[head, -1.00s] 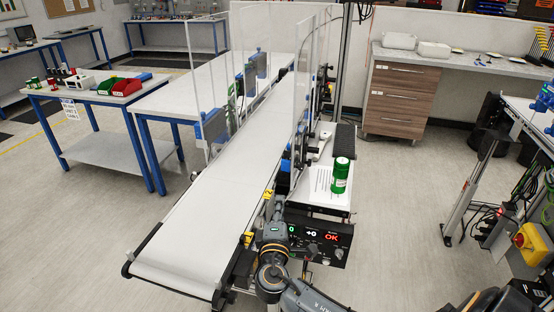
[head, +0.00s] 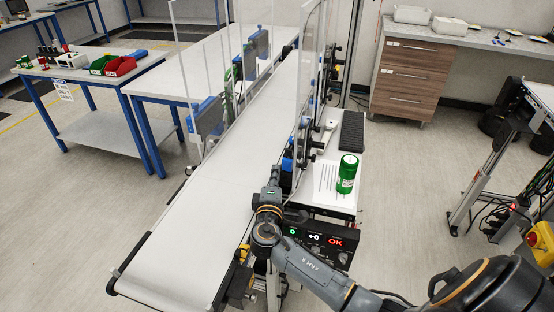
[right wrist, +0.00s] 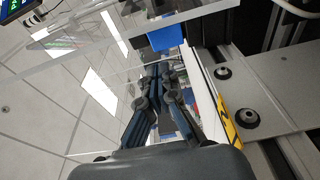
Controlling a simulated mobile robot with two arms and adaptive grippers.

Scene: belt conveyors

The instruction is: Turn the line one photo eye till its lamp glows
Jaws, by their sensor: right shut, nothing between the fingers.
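My right gripper (head: 274,174) is at the near right edge of the belt conveyor (head: 185,225), just in front of the clear guard panel. In the right wrist view its fingers (right wrist: 158,72) are together and empty, with a blue block (right wrist: 165,36) beyond them. I cannot pick out the line one photo eye or its lamp for certain. Small dark and blue fittings (head: 287,164) sit on the conveyor's right rail, close to my gripper and partly hidden behind it. My left gripper is not in view.
Clear guard panels (head: 313,85) stand along the belt. A green can (head: 346,174) stands on a white side shelf. The belt surface is empty.

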